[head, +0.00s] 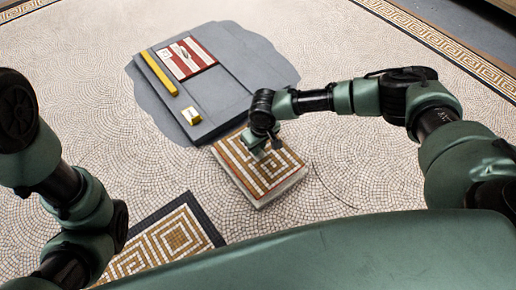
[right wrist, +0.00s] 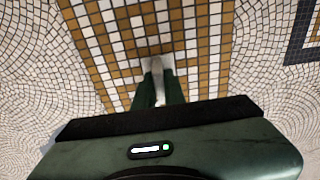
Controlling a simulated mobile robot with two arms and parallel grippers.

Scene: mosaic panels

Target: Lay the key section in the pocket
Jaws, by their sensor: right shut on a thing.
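The key section (head: 257,181), a square mosaic panel with a brown and white key pattern and a thick pale side, is below my right gripper (head: 264,150). In the right wrist view my right gripper (right wrist: 158,88) is shut on a pale grip piece at the middle of the panel (right wrist: 130,22). I cannot tell whether the panel rests on something or hangs above the floor. Beyond it is a grey bed (head: 226,98) with flat, stepped surfaces; which part is the pocket is unclear. My left arm shows at the left, its gripper out of view.
A dark-bordered key pattern (head: 165,238) is in the floor at the front. Pale mosaic floor is clear at the right.

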